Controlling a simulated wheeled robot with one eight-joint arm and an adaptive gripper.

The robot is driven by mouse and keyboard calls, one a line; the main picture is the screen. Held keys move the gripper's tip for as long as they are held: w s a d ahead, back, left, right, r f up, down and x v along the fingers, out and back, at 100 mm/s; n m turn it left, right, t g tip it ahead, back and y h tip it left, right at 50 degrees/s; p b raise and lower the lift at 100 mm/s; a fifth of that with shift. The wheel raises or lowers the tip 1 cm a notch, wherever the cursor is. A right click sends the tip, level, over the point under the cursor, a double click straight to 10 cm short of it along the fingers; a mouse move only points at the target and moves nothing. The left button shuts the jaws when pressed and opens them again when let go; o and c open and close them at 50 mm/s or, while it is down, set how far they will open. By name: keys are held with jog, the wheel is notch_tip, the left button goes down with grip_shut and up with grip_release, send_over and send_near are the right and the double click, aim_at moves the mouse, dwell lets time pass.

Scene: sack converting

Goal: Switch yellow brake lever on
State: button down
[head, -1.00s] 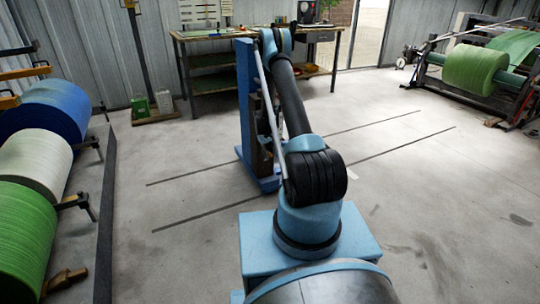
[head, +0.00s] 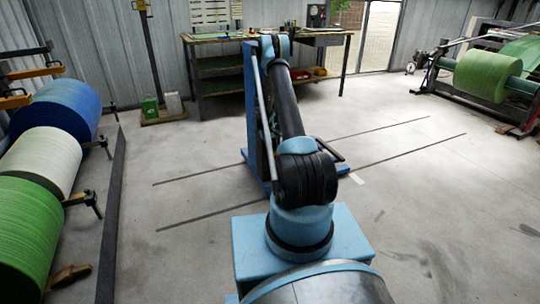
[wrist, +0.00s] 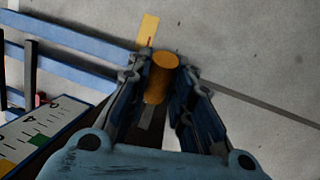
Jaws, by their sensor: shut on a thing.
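In the wrist view, the orange-yellow cylindrical grip of the brake lever (wrist: 161,72) lies between the two dark fingers of my gripper (wrist: 159,84). The fingers are closed on its sides. A dark bar runs from below the grip toward the bottom of the picture. In the head view my arm hides the gripper and the lever.
In the wrist view, blue frame bars (wrist: 75,38), a marked scale plate (wrist: 42,128) and a yellow patch (wrist: 148,27) lie close by. In the head view, a blue stand (head: 250,95) is behind my arm. Rolls (head: 62,108) line the left; open floor (head: 430,220) lies right.

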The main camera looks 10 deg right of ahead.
jog(key=shift+w, duration=0.15)
jog(key=c, duration=1.4)
grip_release()
jog(key=shift+r, duration=0.15)
jog(key=v, duration=0.7)
jog(key=shift+a+r, duration=0.1)
jog(key=shift+r, duration=0.05)
